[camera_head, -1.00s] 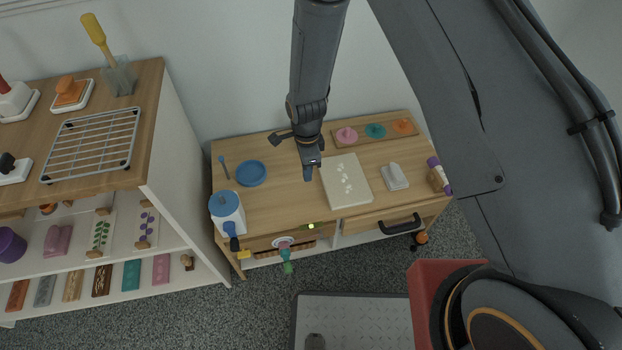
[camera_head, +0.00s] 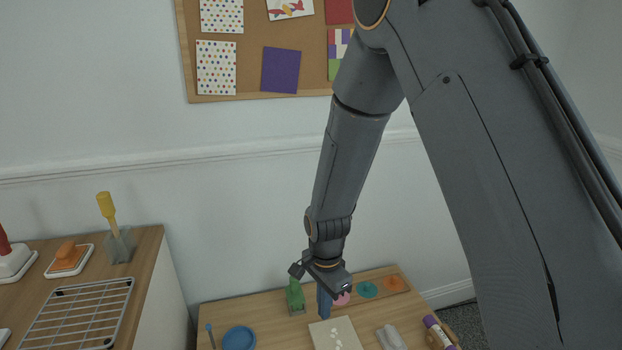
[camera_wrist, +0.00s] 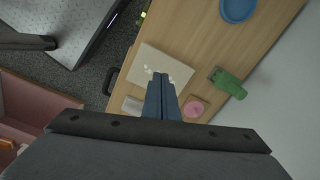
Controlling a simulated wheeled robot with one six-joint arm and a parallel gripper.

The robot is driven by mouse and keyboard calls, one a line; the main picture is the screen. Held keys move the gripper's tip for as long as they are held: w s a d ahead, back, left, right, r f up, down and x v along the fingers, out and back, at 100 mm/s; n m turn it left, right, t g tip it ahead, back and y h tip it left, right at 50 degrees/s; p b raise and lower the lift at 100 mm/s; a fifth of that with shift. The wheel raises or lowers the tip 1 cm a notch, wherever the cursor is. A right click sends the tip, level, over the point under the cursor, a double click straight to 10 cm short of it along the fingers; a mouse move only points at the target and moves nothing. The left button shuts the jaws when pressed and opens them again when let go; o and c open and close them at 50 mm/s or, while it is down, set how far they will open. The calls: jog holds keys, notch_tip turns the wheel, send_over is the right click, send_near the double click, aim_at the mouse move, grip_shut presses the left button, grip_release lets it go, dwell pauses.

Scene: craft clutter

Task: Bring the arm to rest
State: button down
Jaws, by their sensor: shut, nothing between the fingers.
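My gripper (camera_head: 325,302) hangs at the end of my arm, in front of the wall and over the wooden table (camera_head: 265,309). Its blue-grey fingers are shut and empty. In the wrist view my gripper (camera_wrist: 162,80) points down with its closed fingertips over the cream board (camera_wrist: 145,65), apparently above it and holding nothing. A green object (camera_head: 296,297) stands just left of my gripper in the head view; it also shows in the wrist view (camera_wrist: 230,84).
A blue dish (camera_head: 239,339), a pink disc (camera_head: 342,299), a teal disc (camera_head: 367,289) and a purple-capped bottle (camera_head: 437,330) are on the table. A wire rack (camera_head: 80,315) lies on the left shelf top. A pinboard (camera_head: 262,98) hangs on the wall.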

jog(key=s+d+r+n+p, duration=0.3)
jog(key=s+d+r+n, duration=0.2)
jog(key=s+d+r, duration=0.3)
jog(key=s+d+r+n+p, duration=0.4)
jog(key=s+d+r+n, duration=0.2)
jog(key=r, duration=0.9)
jog(key=s+d, duration=0.2)
jog(key=s, duration=0.1)
jog(key=shift+s+r, duration=0.15)
